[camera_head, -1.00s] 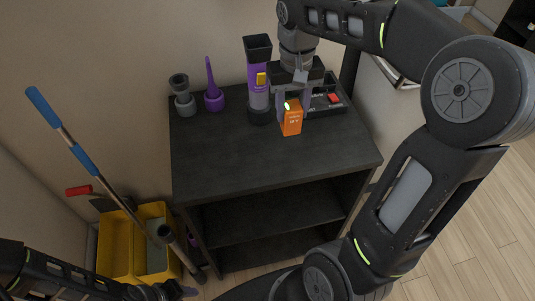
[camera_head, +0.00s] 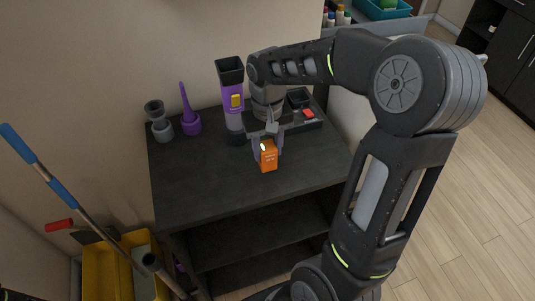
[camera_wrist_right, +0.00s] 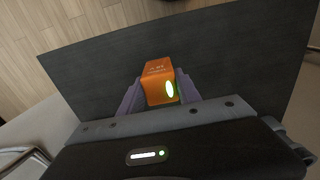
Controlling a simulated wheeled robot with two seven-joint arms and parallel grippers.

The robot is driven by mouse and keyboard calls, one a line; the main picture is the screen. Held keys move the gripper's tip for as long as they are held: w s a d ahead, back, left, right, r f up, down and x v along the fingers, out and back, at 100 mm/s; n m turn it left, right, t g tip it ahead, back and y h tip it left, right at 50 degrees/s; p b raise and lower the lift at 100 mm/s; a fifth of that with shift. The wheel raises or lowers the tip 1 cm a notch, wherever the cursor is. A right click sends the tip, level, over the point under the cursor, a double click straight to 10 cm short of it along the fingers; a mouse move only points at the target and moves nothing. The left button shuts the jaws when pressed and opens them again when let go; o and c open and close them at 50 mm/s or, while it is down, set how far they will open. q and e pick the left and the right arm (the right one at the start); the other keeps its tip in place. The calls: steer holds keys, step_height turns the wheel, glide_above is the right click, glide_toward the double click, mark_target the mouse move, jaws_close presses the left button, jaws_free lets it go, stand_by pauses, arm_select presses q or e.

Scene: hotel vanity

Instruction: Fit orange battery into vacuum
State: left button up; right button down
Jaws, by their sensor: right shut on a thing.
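An orange battery (camera_head: 268,157) is held upright between the fingers of my right gripper (camera_head: 267,150), over the front middle of the dark shelf top. In the right wrist view the battery (camera_wrist_right: 159,82) sits between the two purple-grey fingers, with a green light on its face. I cannot tell whether its base touches the shelf top. The purple and grey vacuum (camera_head: 232,98) stands upright at the back of the shelf, left of my right gripper, with a yellow part on its front and an open dark top. My left gripper does not show.
Grey (camera_head: 158,122) and purple (camera_head: 190,112) attachments stand at the back left of the dark shelf (camera_head: 190,185). A black tray (camera_head: 314,122) with a red item lies at the back right. A yellow bucket (camera_head: 100,272) and long-handled tools stand left of the shelf. The front left top is clear.

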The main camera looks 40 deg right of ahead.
mark_target(268, 156)
steer(key=shift+f, duration=1.3)
steer(key=shift+f, duration=0.2)
steer(key=c, duration=0.8)
jaws_free()
steer(key=shift+c, duration=0.2)
steer(key=shift+r, duration=0.15)
step_height(268, 156, up, 12)
steer(key=shift+r+b, duration=0.1)
steer(key=shift+b, duration=0.2)
